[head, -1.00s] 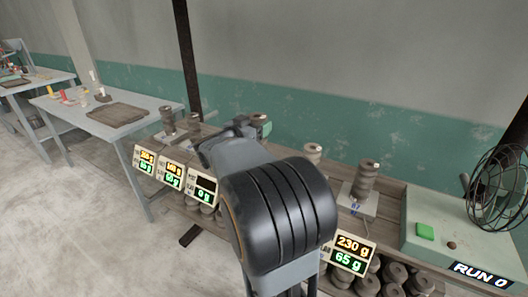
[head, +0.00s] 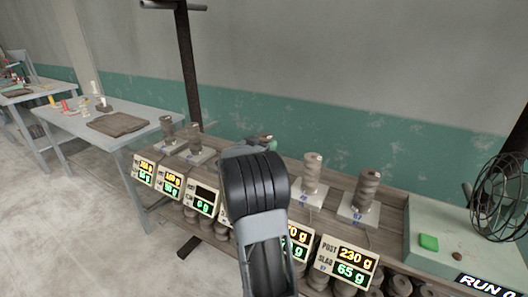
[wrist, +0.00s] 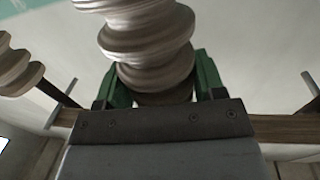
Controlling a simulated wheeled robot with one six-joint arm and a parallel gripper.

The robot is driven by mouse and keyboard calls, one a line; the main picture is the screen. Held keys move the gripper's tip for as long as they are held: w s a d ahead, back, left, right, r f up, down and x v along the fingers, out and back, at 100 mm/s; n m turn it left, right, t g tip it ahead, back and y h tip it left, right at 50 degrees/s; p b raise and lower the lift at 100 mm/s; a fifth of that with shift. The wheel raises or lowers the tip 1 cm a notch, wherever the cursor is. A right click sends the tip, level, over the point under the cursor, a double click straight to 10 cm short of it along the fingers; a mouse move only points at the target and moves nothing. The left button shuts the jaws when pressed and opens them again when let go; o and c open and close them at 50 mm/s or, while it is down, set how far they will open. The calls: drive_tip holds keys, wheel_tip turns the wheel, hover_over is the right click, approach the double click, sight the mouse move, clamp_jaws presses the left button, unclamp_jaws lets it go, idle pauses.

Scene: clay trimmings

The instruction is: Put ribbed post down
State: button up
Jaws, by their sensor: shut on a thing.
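In the wrist view the green fingers of my gripper (wrist: 155,85) are shut on a ribbed post (wrist: 140,40), grey-brown clay with thick wavy ridges. One finger is on each side of its lower part. In the head view my gripper (head: 264,142) is over the back of the wooden bench, mostly behind my arm. The held post is hidden there, so I cannot tell whether its base touches anything. Other ribbed posts stand on white scales: one in the middle (head: 313,172), one to its right (head: 366,190), and two at the left (head: 167,129).
A pale green cabinet (head: 450,262) with a wire fan (head: 502,195) stands at the right. A dark upright pole (head: 187,70) rises behind the bench. A grey table (head: 82,122) stands at the left.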

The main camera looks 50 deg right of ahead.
drive_tip(key=shift+f, duration=1.3)
drive_tip(key=shift+f, duration=0.15)
drive_tip(key=o, duration=1.3)
drive_tip(key=shift+f, duration=0.1)
